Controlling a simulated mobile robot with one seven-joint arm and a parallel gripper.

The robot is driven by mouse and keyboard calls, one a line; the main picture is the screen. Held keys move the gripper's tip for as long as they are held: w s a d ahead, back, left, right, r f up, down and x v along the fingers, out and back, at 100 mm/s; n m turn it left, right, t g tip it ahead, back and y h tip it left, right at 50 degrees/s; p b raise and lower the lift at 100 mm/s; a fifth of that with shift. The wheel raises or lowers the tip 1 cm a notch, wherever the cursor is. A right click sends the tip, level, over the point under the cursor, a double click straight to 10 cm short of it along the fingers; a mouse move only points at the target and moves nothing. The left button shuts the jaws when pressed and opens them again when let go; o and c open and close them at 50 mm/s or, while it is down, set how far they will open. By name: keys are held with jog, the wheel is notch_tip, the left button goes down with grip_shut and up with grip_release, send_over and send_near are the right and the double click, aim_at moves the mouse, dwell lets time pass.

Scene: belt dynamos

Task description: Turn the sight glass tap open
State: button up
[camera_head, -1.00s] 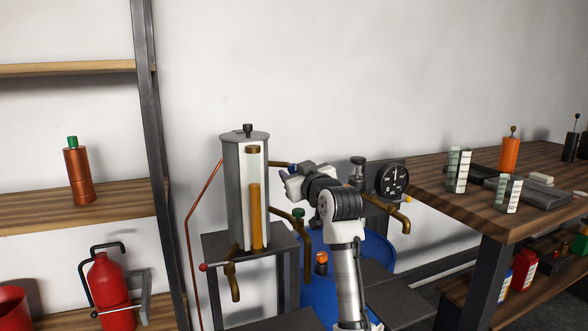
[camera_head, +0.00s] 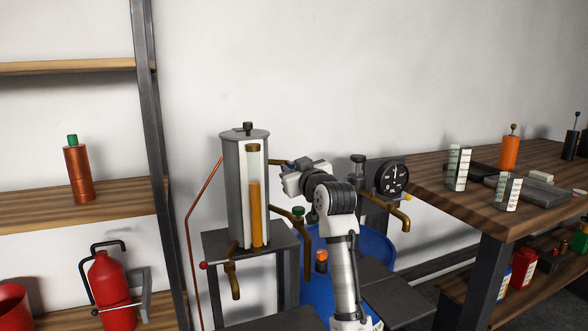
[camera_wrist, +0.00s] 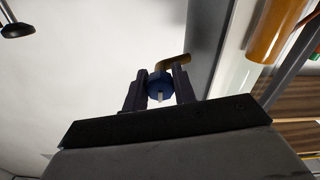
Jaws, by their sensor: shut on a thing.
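The sight glass (camera_head: 256,200) is a clear tube with amber liquid on the front of a grey cylindrical tank (camera_head: 234,200). Its upper brass fitting (camera_head: 277,162) sticks out to the right, toward my gripper. In the wrist view a blue tap knob (camera_wrist: 159,86) with a small white mark sits between the two fingers of my gripper (camera_wrist: 160,92), on a brass elbow (camera_wrist: 175,64). The fingers are shut on the knob. The amber liquid also shows in the wrist view (camera_wrist: 276,30). In the head view the fingertips and the knob are mostly hidden behind my wrist.
A blue drum (camera_head: 375,243) is below. A wooden workbench (camera_head: 450,205) stands at right.

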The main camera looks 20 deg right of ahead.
jog(key=shift+p, duration=0.3)
jog(key=m+p, duration=0.3)
jog(key=m, duration=0.1)
jog(key=shift+a+r+p, duration=0.1)
jog(key=shift+r+p, duration=0.1)
jog(key=shift+p, duration=0.15)
jog(key=m+p, duration=0.4)
jog(key=shift+m, duration=0.3)
jog(key=m+p, duration=0.5)
jog(key=shift+f+m+p, duration=0.1)
jog(key=shift+m+p, duration=1.5)
jog(key=shift+m, duration=0.5)
jog(key=o, duration=1)
jog(key=shift+s, duration=0.15)
